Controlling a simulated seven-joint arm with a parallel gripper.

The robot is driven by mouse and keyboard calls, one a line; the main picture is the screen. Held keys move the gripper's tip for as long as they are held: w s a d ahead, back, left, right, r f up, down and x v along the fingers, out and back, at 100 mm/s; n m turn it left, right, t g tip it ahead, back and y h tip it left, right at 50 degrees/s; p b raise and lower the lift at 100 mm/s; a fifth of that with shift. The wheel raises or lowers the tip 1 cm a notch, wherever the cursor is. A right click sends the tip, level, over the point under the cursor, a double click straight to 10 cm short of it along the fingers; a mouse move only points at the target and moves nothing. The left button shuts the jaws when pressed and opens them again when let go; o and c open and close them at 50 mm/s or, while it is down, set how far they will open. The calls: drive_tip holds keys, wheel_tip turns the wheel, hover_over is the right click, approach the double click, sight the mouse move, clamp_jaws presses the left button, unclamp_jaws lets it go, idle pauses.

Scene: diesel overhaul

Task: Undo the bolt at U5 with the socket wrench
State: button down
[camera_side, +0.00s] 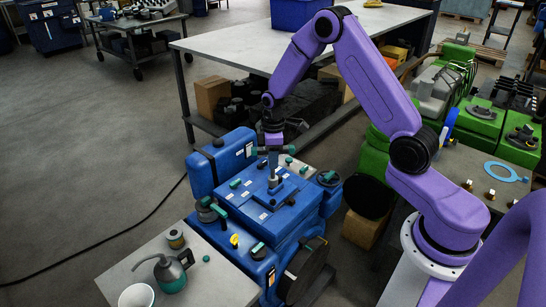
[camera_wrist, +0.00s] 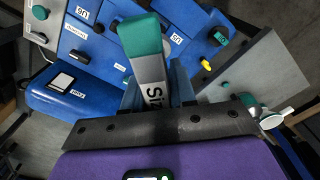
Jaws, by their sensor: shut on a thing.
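My gripper (camera_side: 273,147) points down above the blue engine and is shut on the socket wrench. The wrench (camera_wrist: 146,55) has a teal end and a grey body with partly hidden lettering starting "Siz". In the side view its grey shank (camera_side: 273,177) stands roughly upright over the middle of the engine's top cover (camera_side: 250,204). I cannot tell whether its lower end touches a bolt. The bolt there is not clearly visible; the wrench hides part of the cover.
Teal-topped parts stand around the cover, including one at left (camera_side: 235,183) and a larger one at right (camera_side: 329,178). A yellow handle (camera_side: 234,240) sticks up at the front. A grey side table (camera_side: 150,259) holds an oil can (camera_side: 170,275). Green machinery (camera_side: 375,155) stands behind at right.

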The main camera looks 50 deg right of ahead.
sight(273, 178)
drive_tip(key=m, duration=0.6)
drive_tip(key=shift+f+m, duration=0.3)
drive_tip(key=shift+f, duration=0.05)
drive_tip(key=m, duration=0.4)
drive_tip(key=shift+f, duration=0.3)
drive_tip(key=m, duration=0.3)
drive_tip(key=shift+f, duration=0.2)
drive_tip(key=m, duration=0.4)
drive_tip(key=f+m, duration=0.1)
drive_tip(key=m, duration=0.8)
drive_tip(key=shift+f+m, duration=0.4)
drive_tip(key=shift+f, duration=1.6)
